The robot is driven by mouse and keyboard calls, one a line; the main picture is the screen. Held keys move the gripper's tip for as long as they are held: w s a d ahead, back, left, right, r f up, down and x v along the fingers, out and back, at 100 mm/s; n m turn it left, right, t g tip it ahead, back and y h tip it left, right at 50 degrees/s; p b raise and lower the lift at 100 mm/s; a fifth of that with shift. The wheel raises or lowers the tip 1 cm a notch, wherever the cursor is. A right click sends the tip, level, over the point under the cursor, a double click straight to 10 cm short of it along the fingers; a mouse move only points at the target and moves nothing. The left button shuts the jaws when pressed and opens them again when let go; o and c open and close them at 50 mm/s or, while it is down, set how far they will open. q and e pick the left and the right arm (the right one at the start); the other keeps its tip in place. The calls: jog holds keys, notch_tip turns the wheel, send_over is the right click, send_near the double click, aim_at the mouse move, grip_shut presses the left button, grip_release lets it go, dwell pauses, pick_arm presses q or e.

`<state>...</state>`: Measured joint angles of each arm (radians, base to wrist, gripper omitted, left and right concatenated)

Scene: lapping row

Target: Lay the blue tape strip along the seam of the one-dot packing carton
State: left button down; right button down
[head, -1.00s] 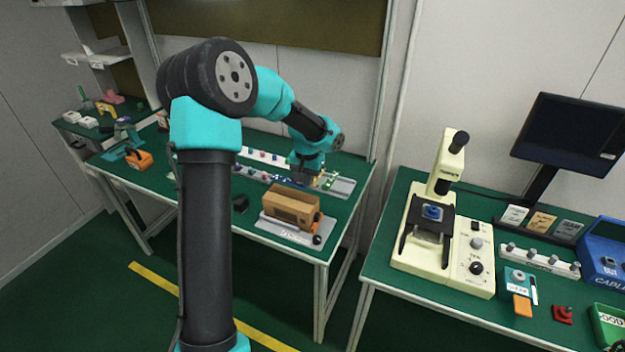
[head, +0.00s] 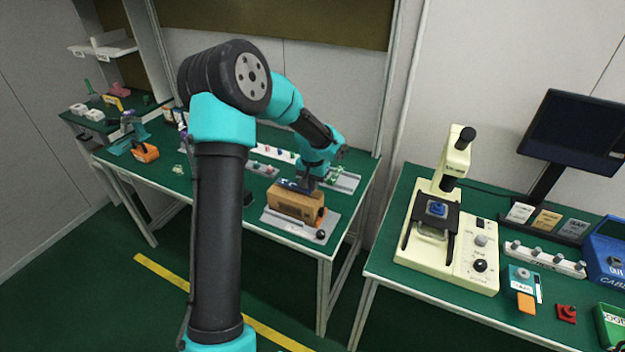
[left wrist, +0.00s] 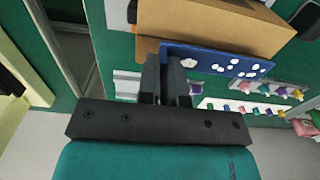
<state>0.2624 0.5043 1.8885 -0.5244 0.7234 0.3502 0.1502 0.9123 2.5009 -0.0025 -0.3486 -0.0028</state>
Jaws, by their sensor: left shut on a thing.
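The brown packing carton (head: 297,206) sits on a grey plate (head: 284,227) near the front right of the left bench. It also fills the top of the left wrist view (left wrist: 215,22). My left gripper (head: 308,184) is over the carton's top, pointing down. In the left wrist view my left gripper (left wrist: 167,78) is shut on the blue tape strip (left wrist: 220,61), which has several white spots. The strip lies across the carton's edge in that view; I cannot tell whether it touches. The carton's seam and dot mark are not clear. My right gripper is out of view.
A black knob (head: 320,234) stands on the plate's front right. Behind the carton is a rail of small coloured pieces (head: 275,152). An orange tool (head: 145,152) is at the bench's left. A cream microscope (head: 445,235) stands on the separate right bench.

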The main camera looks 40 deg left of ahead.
pick_arm(q)
jog(key=shift+f, duration=1.15)
jog(key=c, duration=1.2)
grip_release()
jog(key=shift+r, duration=0.15)
notch_tip(320, 180, up, 17)
